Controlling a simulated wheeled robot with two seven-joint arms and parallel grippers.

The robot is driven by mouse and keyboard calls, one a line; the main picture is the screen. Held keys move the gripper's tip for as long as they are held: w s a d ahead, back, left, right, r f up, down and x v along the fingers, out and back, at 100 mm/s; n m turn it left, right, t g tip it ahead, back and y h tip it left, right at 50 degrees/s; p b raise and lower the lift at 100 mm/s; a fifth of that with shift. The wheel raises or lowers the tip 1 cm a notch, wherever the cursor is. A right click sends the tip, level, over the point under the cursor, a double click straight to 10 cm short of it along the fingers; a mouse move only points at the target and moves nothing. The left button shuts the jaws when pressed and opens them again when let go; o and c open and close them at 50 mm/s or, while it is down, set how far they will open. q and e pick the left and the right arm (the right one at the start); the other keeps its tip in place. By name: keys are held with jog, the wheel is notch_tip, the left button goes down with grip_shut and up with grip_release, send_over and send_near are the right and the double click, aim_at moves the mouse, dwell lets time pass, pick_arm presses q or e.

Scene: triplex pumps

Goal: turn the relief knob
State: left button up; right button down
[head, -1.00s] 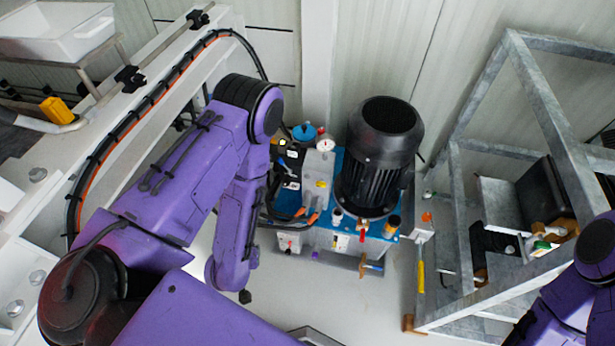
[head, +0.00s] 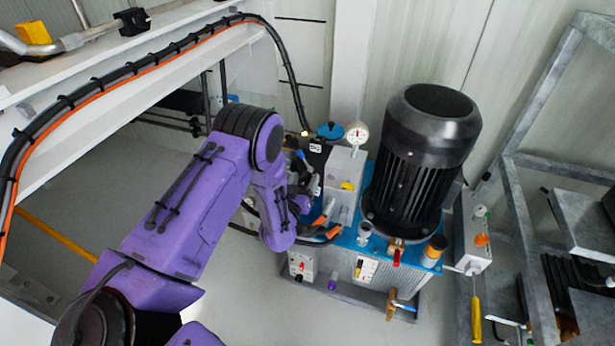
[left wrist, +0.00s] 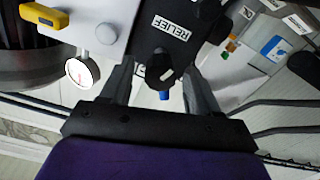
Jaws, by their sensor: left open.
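The relief knob (left wrist: 160,66) is dark, with a pale mark on its face and a blue piece at its lower end in the left wrist view. It sits on a black block beside a white RELIEF label (left wrist: 170,27). My left gripper (left wrist: 158,72) is open, with one finger on each side of the knob; contact cannot be told. In the head view my purple left arm (head: 195,195) reaches to the black block's side of the pump unit (head: 345,262). The gripper and the knob are hard to make out there. My right gripper is not in view.
A pressure gauge (left wrist: 82,72) and a yellow handle (left wrist: 44,17) are near the left finger. The black motor (head: 422,150) stands right of the block. Hoses (head: 325,235) run near the arm. A metal frame (head: 535,230) stands at right; a white beam (head: 120,85) crosses upper left.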

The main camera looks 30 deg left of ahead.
pick_arm(q)
jog(key=x, duration=0.3)
jog(key=shift+w, duration=0.2)
jog(key=c, duration=1)
jog(key=n, duration=0.4)
jog(key=shift+c, duration=0.2)
jog(key=o, duration=1)
jog(key=shift+a, duration=0.1)
jog(key=shift+o, duration=0.2)
